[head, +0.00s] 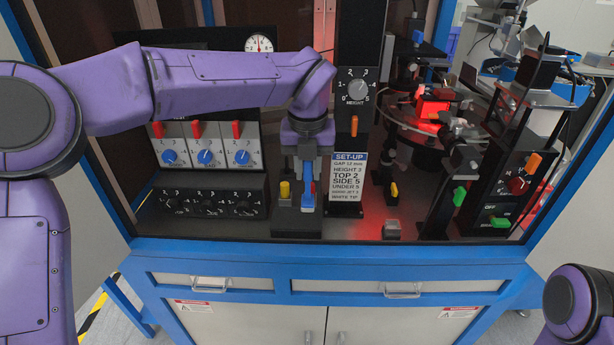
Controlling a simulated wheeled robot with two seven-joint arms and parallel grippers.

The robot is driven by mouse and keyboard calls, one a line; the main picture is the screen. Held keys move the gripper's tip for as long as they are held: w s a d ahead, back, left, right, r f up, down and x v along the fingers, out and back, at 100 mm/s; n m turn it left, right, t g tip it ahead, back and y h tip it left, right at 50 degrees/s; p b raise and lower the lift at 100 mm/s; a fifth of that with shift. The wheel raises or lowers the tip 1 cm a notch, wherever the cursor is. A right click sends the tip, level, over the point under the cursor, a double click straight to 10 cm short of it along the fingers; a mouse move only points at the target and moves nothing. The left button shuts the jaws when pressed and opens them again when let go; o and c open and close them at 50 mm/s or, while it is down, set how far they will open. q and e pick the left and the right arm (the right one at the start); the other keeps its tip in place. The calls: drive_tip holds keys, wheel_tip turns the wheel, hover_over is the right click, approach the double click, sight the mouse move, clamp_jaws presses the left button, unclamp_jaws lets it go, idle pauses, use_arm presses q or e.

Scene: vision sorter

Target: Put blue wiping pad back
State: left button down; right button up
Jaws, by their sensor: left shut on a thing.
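The blue wiping pad (308,200) shows as a narrow blue upright piece with a wider lower end. My left gripper (307,172) points down over it and is shut on its upper part. The gripper's fingers hide some of the pad. The pad is at a dark block (296,222) on the machine's deck, in front of the block's upright back part. I cannot tell whether the pad rests in the block or hangs just above it. My right gripper is out of view; only part of my right arm shows at the lower right.
A yellow knob (284,190) stands close left of the pad. A set-up sign (350,172) on a dark column is close on the right. Dial panels (205,145) lie left. A red-lit turntable (425,125) and a switch panel (505,190) are right. Blue-framed drawers (215,284) are below.

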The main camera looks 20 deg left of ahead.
use_arm(q)
drive_tip(key=w+f+p, duration=0.1)
drive_tip(key=w+f, duration=0.2)
drive_tip(key=f, duration=0.4)
drive_tip(key=shift+a, duration=0.4)
drive_tip(key=shift+s+f, duration=0.1)
drive_tip(key=shift+f, duration=0.05)
drive_tip(key=c, duration=0.9)
unclamp_jaws()
drive_tip(key=r, duration=0.4)
drive_tip(key=s+r+b, duration=0.1)
drive_tip(key=r, duration=0.7)
drive_tip(key=shift+s+d+r, duration=0.2)
drive_tip(key=shift+s+d, duration=0.1)
drive_tip(key=shift+s, duration=0.05)
